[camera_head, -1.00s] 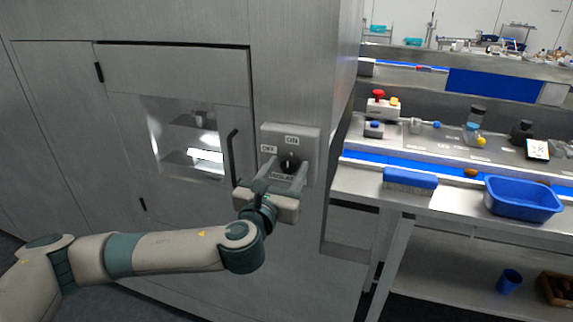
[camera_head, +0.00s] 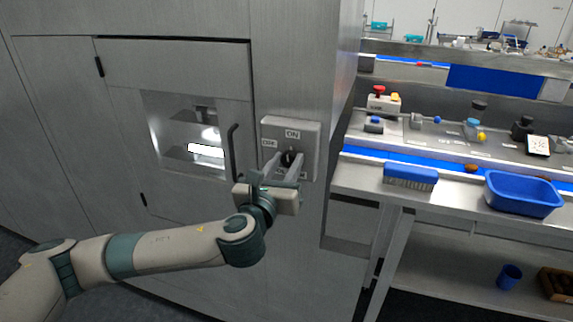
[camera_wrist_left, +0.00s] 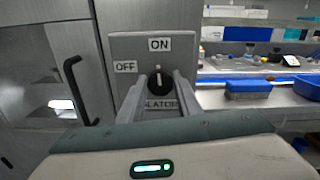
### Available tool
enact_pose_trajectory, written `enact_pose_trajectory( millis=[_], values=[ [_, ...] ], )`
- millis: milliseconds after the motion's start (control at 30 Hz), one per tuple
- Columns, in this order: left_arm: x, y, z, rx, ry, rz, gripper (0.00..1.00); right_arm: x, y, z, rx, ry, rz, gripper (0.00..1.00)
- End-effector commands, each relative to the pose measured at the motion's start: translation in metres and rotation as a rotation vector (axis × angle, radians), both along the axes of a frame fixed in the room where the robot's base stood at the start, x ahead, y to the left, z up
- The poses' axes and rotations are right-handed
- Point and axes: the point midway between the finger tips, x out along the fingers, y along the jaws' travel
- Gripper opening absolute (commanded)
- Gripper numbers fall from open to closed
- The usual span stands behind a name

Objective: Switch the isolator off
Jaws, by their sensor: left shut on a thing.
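The isolator (camera_head: 305,135) is a grey box on the cabinet's front, with an ON label at the top, an OFF label at the left and a black rotary knob (camera_head: 291,158). In the left wrist view the knob (camera_wrist_left: 158,82) has its white mark pointing up toward ON. My left gripper (camera_head: 284,168) reaches it from the front and below. Its two fingers are shut on the knob, one on each side, in the left wrist view (camera_wrist_left: 158,92). The fingers and gripper body partly hide the lower label. My right gripper is not in view.
A cabinet door with a lit window and a dark handle (camera_head: 233,150) is left of the isolator. To the right, a steel bench holds a blue brush (camera_head: 410,177), a blue tray (camera_head: 491,198) and a red-button box (camera_head: 379,99). A blue cup (camera_head: 509,277) stands below.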

Motion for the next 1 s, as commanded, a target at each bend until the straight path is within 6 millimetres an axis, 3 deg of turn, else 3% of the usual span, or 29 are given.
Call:
enact_pose_trajectory(
  millis=[400,1000],
  values=[
    [0.001,0.001,-0.002,-0.330,0.107,0.001,0.09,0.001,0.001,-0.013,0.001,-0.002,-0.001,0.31],
    [0.001,0.003,-0.002,-0.857,0.278,0.002,0.09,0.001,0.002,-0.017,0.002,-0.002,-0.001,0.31]
  ],
)
